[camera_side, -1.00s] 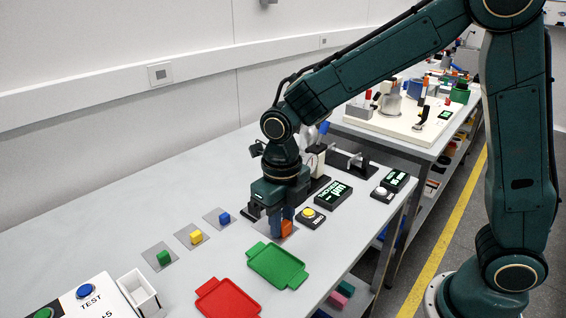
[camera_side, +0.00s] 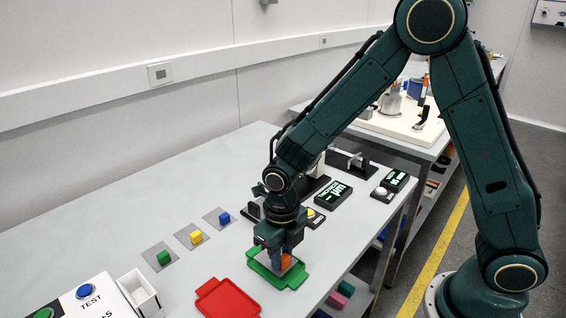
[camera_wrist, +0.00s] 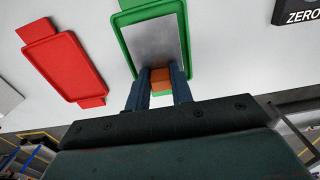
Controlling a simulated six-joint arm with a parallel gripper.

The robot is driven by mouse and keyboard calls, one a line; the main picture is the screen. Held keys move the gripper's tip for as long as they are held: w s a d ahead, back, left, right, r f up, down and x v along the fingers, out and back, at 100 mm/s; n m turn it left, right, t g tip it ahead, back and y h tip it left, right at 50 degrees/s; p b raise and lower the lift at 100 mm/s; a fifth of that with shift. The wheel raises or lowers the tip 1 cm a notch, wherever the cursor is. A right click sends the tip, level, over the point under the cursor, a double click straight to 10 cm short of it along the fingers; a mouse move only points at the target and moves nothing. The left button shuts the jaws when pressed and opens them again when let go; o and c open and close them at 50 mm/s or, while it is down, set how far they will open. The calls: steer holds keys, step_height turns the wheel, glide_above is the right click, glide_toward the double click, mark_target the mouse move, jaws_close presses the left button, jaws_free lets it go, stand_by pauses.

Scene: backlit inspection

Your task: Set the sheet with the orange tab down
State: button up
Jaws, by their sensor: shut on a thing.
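The grey sheet (camera_wrist: 157,42) with the orange tab (camera_side: 286,260) is held by my gripper (camera_side: 280,254). The gripper's blue fingers are shut on the orange tab, which shows between them in the wrist view (camera_wrist: 160,76). The sheet is over the green tray (camera_side: 294,280), and in the wrist view it lies within the outline of the tray's rim (camera_wrist: 121,42). I cannot tell if the sheet touches the tray floor. My gripper and arm hide part of the sheet in the side view.
A red tray (camera_side: 228,302) lies beside the green tray and is empty. Sheets with green (camera_side: 163,257), yellow (camera_side: 196,237) and blue (camera_side: 225,218) tabs lie further left. A white open box (camera_side: 139,292) and a TEST button panel (camera_side: 100,290) stand front left. Displays (camera_side: 333,194) stand behind.

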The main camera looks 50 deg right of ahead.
steer(key=shift+f, duration=0.75)
steer(key=shift+f, duration=0.1)
steer(key=o, duration=0.9)
steer(key=shift+o, duration=0.2)
step_height(320, 180, up, 12)
steer(key=shift+r, duration=0.2)
